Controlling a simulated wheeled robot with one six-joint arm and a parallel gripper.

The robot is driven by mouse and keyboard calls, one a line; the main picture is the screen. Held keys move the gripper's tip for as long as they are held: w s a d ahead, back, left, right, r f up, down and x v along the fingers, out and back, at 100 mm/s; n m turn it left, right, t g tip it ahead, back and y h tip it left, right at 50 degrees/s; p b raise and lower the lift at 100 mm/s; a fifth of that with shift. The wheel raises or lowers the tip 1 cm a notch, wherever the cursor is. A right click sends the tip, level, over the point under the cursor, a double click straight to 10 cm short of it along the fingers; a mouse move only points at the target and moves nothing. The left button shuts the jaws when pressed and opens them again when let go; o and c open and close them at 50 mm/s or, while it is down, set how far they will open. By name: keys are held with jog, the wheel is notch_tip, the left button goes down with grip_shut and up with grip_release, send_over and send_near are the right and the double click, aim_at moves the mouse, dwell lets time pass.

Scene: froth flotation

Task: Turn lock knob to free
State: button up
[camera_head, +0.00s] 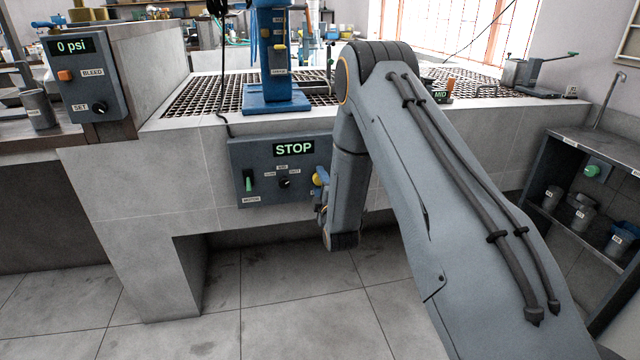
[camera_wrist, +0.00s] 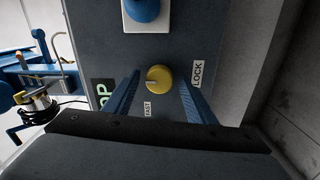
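The yellow lock knob (camera_wrist: 158,79) is on the grey control panel (camera_wrist: 110,45), beside a LOCK label (camera_wrist: 197,73), with a light pointer mark on its face. My gripper (camera_wrist: 160,88) is open, its blue fingers on either side of the knob in the wrist view. I cannot tell whether they touch it. In the head view the yellow knob (camera_head: 317,180) shows in part at the panel's right side, and my gripper (camera_head: 323,192) and arm partly cover it and that end of the panel (camera_head: 262,192).
The panel has a STOP display (camera_head: 294,149), a green motor switch (camera_head: 249,180) and a black speed dial (camera_head: 284,182). A blue knob on a white plate (camera_wrist: 148,22) is near the yellow knob. A blue machine stand (camera_head: 272,95) is above on the grated bench.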

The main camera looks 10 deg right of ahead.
jog(key=s, duration=0.7)
jog(key=shift+s, duration=0.4)
jog(key=s+r+m+g+p, duration=0.3)
jog(key=s+r+m+g, duration=0.2)
jog(key=s, duration=0.8)
jog(key=s+r+m+g+p, duration=0.4)
jog(key=s+r+m+g, duration=0.2)
jog(key=s, duration=0.8)
jog(key=s+r+m+g+p, duration=0.4)
jog(key=s+r+g, duration=0.3)
jog(key=s, duration=0.7)
jog(key=shift+r+m, duration=0.2)
jog(key=shift+m, duration=0.5)
jog(key=shift+d, duration=0.1)
